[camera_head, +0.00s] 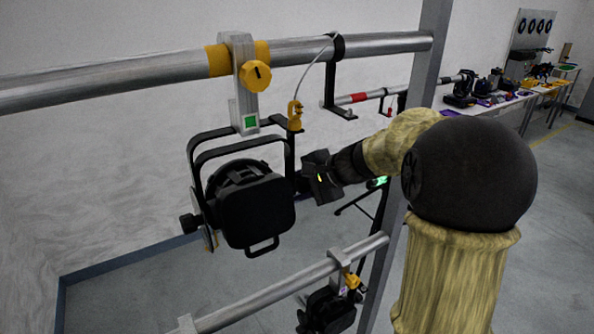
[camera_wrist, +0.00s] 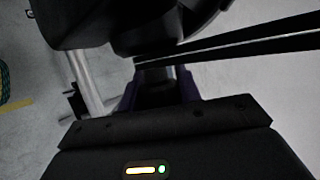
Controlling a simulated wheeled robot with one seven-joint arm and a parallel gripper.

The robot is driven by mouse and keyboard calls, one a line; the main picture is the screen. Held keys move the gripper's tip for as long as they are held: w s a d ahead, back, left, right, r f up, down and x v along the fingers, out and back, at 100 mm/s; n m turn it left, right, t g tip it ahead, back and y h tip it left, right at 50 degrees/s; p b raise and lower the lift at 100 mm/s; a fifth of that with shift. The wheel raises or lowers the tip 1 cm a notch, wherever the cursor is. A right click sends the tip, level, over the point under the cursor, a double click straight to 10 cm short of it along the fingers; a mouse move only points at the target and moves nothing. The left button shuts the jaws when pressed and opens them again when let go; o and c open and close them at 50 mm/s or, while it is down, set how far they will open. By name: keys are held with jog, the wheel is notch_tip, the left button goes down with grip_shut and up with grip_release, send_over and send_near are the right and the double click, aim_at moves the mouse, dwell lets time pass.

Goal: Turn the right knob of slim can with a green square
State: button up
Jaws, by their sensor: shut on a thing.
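The slim can (camera_head: 258,212) is a black lamp hanging by a black yoke (camera_head: 232,139) from a clamp on the upper pipe. A green square (camera_head: 251,121) is on the clamp's lower plate. My gripper (camera_head: 303,183) is at the right side of the can, where the yoke meets it. It is shut on the right knob, which the gripper hides in the head view. A left knob (camera_head: 188,223) shows on the can's other side. In the wrist view the gripper fingers (camera_wrist: 160,92) are dark, under the can's body (camera_wrist: 90,20) and the yoke bars (camera_wrist: 240,42).
The upper pipe (camera_head: 130,73) bears the clamp with its yellow knob (camera_head: 255,75). A yellow safety hook (camera_head: 295,112) hangs close above my gripper. An upright post (camera_head: 425,60) stands behind my arm. A lower pipe (camera_head: 275,291) carries another lamp (camera_head: 328,311). Tables (camera_head: 530,98) stand far right.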

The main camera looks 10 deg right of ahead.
jog(key=shift+g+p, duration=0.5)
jog(key=shift+p, duration=0.3)
jog(key=shift+f, duration=0.15)
jog(key=shift+s, duration=0.1)
jog(key=o, duration=1)
jog(key=b+v, duration=0.4)
jog(key=v, duration=1.3)
jog(key=shift+r, duration=0.3)
jog(key=shift+s, duration=0.1)
